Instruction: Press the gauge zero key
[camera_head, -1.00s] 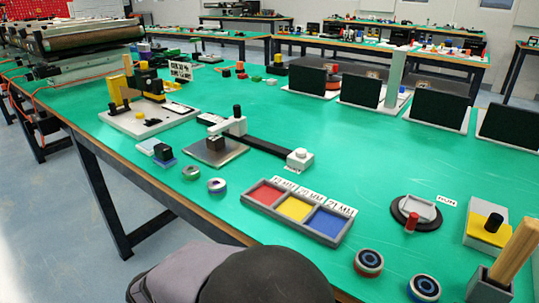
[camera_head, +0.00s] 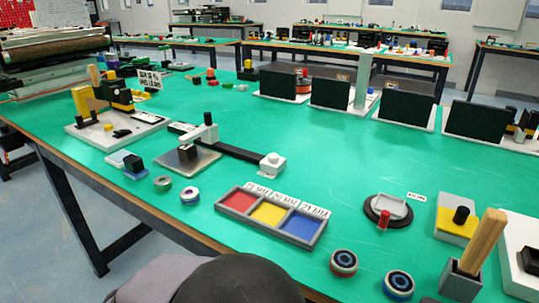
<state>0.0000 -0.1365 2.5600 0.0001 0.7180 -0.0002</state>
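I see no part that I can surely name as the gauge zero key. A gauge-like stand has a metal plate (camera_head: 180,167), a light grey arm with a black knob (camera_head: 208,118) and a long black bar ending in a white block (camera_head: 273,164). Left of the plate, a small black block (camera_head: 134,163) sits on a blue-and-white base beside a pale flat pad (camera_head: 117,157). At the right, a grey-and-yellow box (camera_head: 455,230) carries a black round button (camera_head: 461,215). My gripper is not in view; dark rounded parts, probably mine, fill the bottom edge.
A tray (camera_head: 262,236) with red, yellow and blue compartments stands in front. Ring-shaped parts (camera_head: 162,183) lie near the plate, with larger ones (camera_head: 343,262) at the front right. A wooden handle (camera_head: 483,240) stands in a grey holder. The green table's middle (camera_head: 330,150) is clear.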

